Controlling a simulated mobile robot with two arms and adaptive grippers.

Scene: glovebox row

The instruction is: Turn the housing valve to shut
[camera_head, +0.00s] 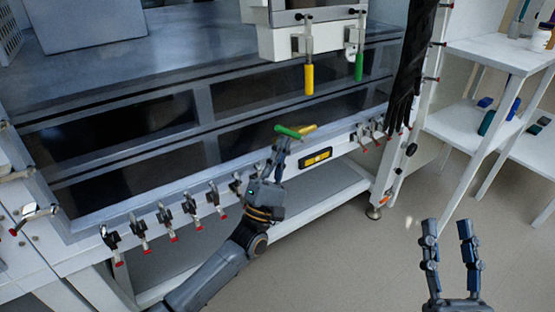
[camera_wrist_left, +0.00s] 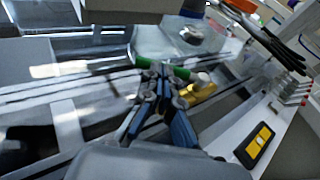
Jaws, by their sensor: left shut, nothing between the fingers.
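A green handle (camera_head: 288,131) and a yellow handle (camera_head: 305,130) show at the fingertips of my left gripper (camera_head: 281,145), in front of the dark cabinet panels. In the left wrist view the green handle (camera_wrist_left: 180,72) and yellow handle (camera_wrist_left: 200,91) lie just beyond my left gripper (camera_wrist_left: 161,75), which is shut and empty. I cannot tell whether the fingers touch either handle. Another yellow handle (camera_head: 309,79) and green handle (camera_head: 359,66) hang down from a white housing (camera_head: 275,42) at the top. My right gripper (camera_head: 450,232) is open and empty above the floor.
Several toggle clamps with red tips (camera_head: 168,222) line the cabinet's lower edge. A yellow label (camera_head: 316,158) sits beside my left gripper. A black glove (camera_head: 411,65) hangs on the right. A white shelf (camera_head: 500,50) stands at right; the floor (camera_head: 370,265) before it is clear.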

